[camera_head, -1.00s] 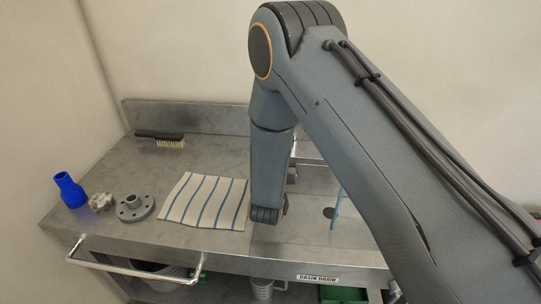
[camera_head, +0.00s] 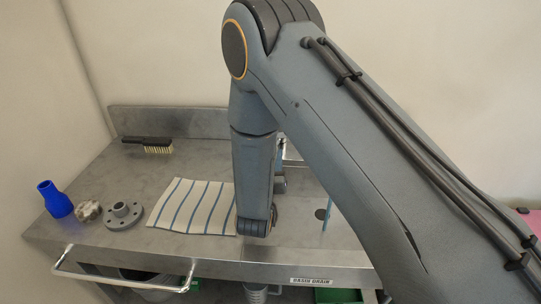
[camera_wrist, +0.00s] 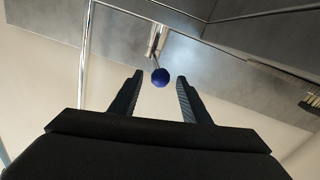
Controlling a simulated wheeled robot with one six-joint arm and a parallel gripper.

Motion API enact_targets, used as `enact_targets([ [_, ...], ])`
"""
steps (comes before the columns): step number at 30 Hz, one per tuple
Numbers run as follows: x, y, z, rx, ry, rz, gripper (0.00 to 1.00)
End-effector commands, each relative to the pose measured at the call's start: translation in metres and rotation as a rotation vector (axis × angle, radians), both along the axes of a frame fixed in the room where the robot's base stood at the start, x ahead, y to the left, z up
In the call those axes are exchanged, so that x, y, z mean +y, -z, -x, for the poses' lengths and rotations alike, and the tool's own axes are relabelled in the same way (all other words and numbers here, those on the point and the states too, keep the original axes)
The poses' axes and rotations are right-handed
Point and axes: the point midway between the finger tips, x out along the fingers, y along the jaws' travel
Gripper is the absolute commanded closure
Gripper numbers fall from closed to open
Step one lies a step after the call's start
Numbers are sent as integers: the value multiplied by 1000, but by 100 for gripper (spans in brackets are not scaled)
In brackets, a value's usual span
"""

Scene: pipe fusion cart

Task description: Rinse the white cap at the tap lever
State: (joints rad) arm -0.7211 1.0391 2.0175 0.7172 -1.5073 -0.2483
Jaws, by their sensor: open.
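My gripper (camera_wrist: 160,80) is open and empty in the wrist view. The tap lever, a chrome rod ending in a dark blue ball (camera_wrist: 160,77), appears between its fingertips; I cannot tell how far beyond them the ball is, and no contact shows. In the head view my arm hides the gripper and the tap. I see no clear white cap; a small whitish lumpy fitting (camera_head: 88,210) stands on the bench at the left, and I cannot tell whether it is the cap.
A blue reducer (camera_head: 55,199), a grey flange (camera_head: 123,215) and a striped cloth (camera_head: 194,207) lie along the bench front. A brush (camera_head: 148,143) lies at the back, also showing in the wrist view (camera_wrist: 312,103). A metal rail (camera_head: 125,281) runs along the front.

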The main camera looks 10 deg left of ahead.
Motion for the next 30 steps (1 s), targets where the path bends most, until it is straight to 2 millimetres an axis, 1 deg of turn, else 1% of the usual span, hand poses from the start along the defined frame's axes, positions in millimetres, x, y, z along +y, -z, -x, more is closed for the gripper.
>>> enact_targets([
  [1,2,2,10,1,-4,1,57],
  [6,1,2,35,0,-1,1,57],
  [10,0,1,46,0,-1,0,57],
  [14,0,0,49,0,2,0,57],
  [25,-1,0,49,0,1,0,57],
  [28,-1,-7,51,0,1,0,57],
  [30,-1,-18,54,0,1,0,57],
])
